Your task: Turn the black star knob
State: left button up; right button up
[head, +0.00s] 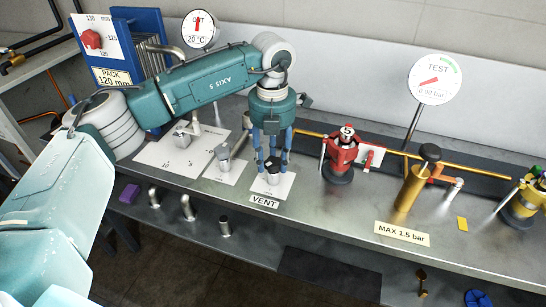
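The black star knob (273,164) sits on a small white plate marked VENT on the steel bench. My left gripper (272,168) points straight down over it, with its blue fingers spread around the knob. The fingers partly hide the knob, and I cannot tell whether they touch it. My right gripper is not in view.
A grey knob (223,155) on a white plate stands just left of the VENT plate. A red valve (342,150) stands to the right, then a brass cylinder with a black top (412,188). The TEST gauge (435,80) reads 0.00 bar. The front bench strip near the MAX 1.5 bar label (401,233) is fairly clear.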

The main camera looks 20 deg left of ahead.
aim_at(272, 163)
pick_arm(q)
jog(key=shift+o, duration=1.2)
jog(key=shift+s+f, duration=0.1)
jog(key=shift+s, duration=0.15)
jog(key=shift+w+r, duration=0.1)
jog(key=shift+r, duration=0.2)
notch_tip(272, 163, up, 12)
jog(key=shift+f, duration=0.15)
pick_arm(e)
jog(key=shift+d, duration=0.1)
